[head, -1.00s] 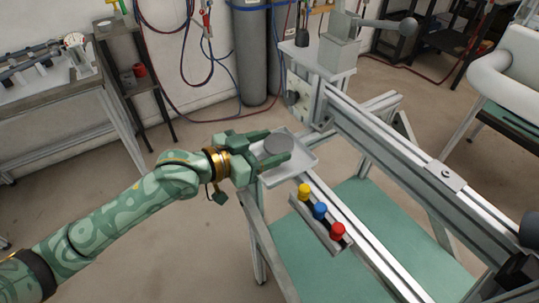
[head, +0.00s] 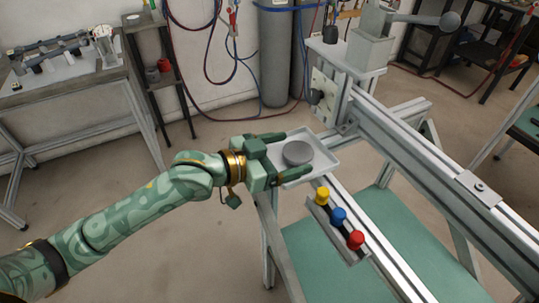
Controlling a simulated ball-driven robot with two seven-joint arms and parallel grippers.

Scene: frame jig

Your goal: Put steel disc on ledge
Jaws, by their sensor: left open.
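The steel disc (head: 298,151) is a round grey puck. In the head view it lies flat on a pale, shallow, tray-like ledge (head: 325,164) with a raised rim, at the near left end of the frame jig. My left gripper (head: 292,156) comes in from the left. Its green fingers are open, one on the far side of the disc and one on the near side. A gap shows between the disc and the far finger; contact with the near finger is hard to judge. My right gripper is out of view.
A strip with yellow, blue and red knobs (head: 339,214) sits just in front of the ledge. A thick aluminium rail (head: 440,165) runs along the right. A grey box with a lever (head: 371,45) stands behind.

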